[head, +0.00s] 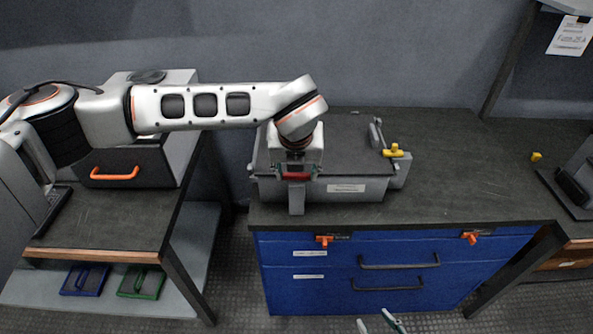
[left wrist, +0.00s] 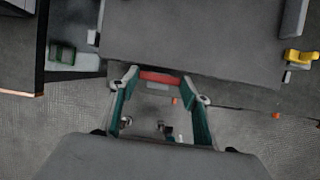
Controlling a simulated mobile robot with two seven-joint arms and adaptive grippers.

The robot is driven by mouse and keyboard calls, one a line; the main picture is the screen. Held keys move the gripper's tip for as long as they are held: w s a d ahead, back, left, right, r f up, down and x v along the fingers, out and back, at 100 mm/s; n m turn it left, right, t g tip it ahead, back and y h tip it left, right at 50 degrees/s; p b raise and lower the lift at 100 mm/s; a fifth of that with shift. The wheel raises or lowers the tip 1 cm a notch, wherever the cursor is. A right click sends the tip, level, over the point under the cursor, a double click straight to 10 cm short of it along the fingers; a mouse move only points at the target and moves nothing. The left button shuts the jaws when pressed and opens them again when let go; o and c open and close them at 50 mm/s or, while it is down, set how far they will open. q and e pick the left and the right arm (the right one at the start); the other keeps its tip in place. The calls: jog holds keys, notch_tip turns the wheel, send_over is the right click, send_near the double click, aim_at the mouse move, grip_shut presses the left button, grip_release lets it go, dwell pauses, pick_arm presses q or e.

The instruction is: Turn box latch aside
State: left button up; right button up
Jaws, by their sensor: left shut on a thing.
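A grey box (head: 335,188) with a label on its front stands on the workbench. A grey latch plate (head: 297,203) hangs at the left of its front, with a red grip piece (head: 296,176) above it. My left gripper (head: 295,172) comes down over the box's front edge and is shut on the red piece. In the left wrist view the red piece (left wrist: 160,77) lies between the two green-lined fingertips. A yellow handle (head: 394,151) sits at the box's right side. My right gripper (head: 378,324) shows only its fingertips at the bottom edge, apart and empty.
The workbench (head: 450,180) is clear right of the box. Below are blue drawers (head: 400,270) with dark handles and orange knobs. A side table (head: 90,220) with an orange-handled case stands left. A small yellow object (head: 536,156) lies at the far right.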

pick_arm(q)
jog(key=o, duration=1.1)
jog(key=v, duration=1.2)
jog(key=shift+s, duration=0.1)
